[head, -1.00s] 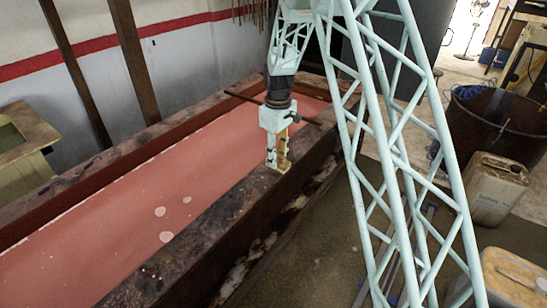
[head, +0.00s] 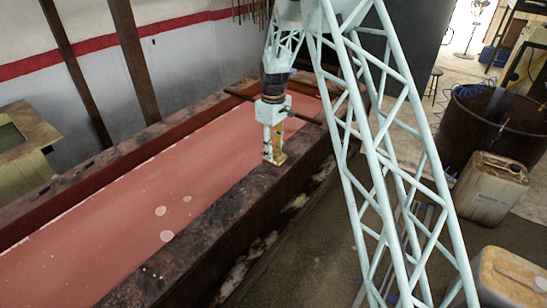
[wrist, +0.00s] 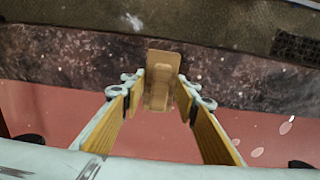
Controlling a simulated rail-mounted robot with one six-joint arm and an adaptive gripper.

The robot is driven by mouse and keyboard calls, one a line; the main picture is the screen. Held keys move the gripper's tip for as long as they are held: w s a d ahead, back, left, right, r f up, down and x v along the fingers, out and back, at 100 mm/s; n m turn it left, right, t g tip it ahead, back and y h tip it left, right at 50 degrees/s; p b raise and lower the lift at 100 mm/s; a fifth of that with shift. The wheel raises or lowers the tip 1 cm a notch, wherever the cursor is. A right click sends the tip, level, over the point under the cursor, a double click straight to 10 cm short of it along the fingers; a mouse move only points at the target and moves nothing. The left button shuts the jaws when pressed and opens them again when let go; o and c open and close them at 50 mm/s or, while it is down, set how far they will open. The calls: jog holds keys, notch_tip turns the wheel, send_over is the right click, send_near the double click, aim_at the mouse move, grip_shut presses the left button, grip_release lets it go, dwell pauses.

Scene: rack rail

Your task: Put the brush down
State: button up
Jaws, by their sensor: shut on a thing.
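My gripper (head: 273,157) hangs pointing down over the dark rim of the long trough in the head view. In the wrist view my gripper (wrist: 161,88) has its two yellow-padded fingers closed on a tan, block-shaped brush (wrist: 160,62). The brush sits between the fingertips, with the stained rim behind it. In the head view the fingers mostly hide the brush, and I cannot tell whether it touches the rim.
The trough rim (head: 205,215) is wide, dark and stained. Pinkish-red liquid (head: 110,225) with pale spots fills the trough. A rusty drum (head: 480,135) and dirty plastic canisters (head: 490,188) stand on the floor at right. A rod crosses the trough behind my gripper.

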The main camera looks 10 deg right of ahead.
aim_at(274, 147)
jog(key=shift+f, duration=1.55)
jog(key=shift+f, duration=0.2)
jog(key=o, duration=1)
jog(key=shift+r, duration=0.2)
notch_tip(274, 147, up, 12)
jog(key=shift+f, duration=0.15)
jog(key=shift+r, duration=0.3)
